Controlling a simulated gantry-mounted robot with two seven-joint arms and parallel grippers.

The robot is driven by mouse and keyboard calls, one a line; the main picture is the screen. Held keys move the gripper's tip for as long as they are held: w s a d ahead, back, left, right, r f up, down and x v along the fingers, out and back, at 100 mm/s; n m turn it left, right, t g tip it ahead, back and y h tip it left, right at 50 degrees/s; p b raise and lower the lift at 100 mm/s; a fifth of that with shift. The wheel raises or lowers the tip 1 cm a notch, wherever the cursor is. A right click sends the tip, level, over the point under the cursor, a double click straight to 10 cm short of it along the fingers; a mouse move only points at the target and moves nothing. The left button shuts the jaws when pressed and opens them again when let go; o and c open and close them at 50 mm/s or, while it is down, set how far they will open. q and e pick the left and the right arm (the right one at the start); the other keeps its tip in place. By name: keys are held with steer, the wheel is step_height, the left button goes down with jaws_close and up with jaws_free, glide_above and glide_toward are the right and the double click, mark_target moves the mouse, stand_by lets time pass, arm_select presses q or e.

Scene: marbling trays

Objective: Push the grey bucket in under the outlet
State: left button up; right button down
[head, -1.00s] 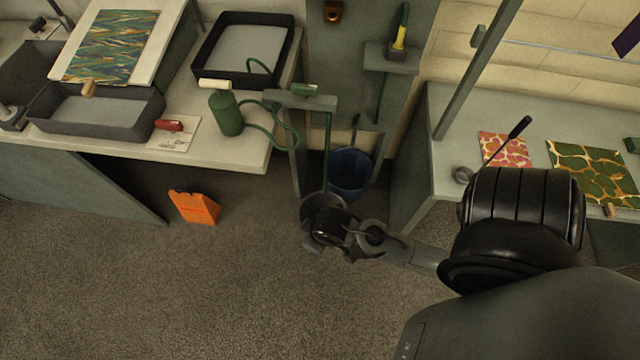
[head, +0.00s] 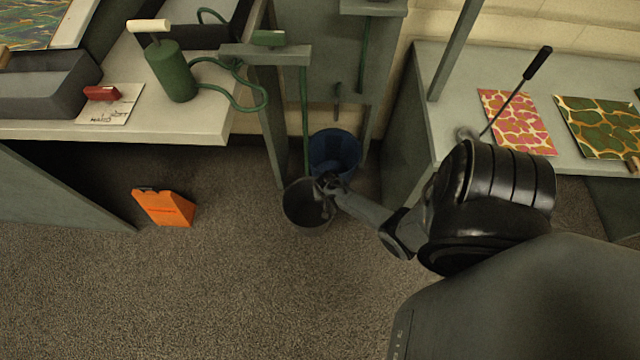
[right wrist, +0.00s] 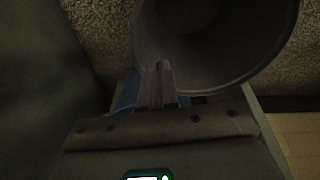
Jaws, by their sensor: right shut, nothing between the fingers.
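The grey bucket (head: 302,210) stands on the floor below the end of the green hanging pipe (head: 304,120), which runs down from a grey bracket; the exact outlet is hard to make out. My right gripper (head: 328,186) is shut and empty, at the bucket's back right rim. In the right wrist view the closed fingers (right wrist: 157,84) overlap the rim of the grey bucket (right wrist: 225,45); whether they touch it I cannot tell. My left gripper is not in view.
A blue bucket (head: 335,148) stands just behind the grey one. A grey post (head: 272,125) rises at the left, and a table's side panel (head: 405,130) stands at the right. An orange object (head: 165,207) lies on the floor. The floor in front is clear.

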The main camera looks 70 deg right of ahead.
step_height(320, 180, down, 4)
steer(key=w+m+b, duration=0.1)
steer(key=w+b, duration=0.1)
steer(key=w, duration=0.1)
steer(key=shift+y, duration=0.3)
steer(key=w+d+b, duration=0.1)
steer(key=d+b, duration=0.1)
steer(key=d, duration=0.1)
steer(key=w+d+b, duration=0.1)
steer(key=d+b, duration=0.2)
steer(key=d, duration=0.1)
steer(key=w+d+b, duration=0.1)
steer(key=d+b, duration=0.2)
steer(key=d, duration=0.1)
steer(key=shift+w+d+f, duration=0.15)
steer(key=shift+w+d, duration=0.05)
steer(key=shift+d, duration=0.05)
steer(key=shift+a+f+b, duration=0.1)
steer(key=shift+f+b, duration=0.2)
steer(key=shift+b, duration=0.2)
steer(key=shift+s+a+f, duration=0.1)
steer(key=shift+f, duration=0.2)
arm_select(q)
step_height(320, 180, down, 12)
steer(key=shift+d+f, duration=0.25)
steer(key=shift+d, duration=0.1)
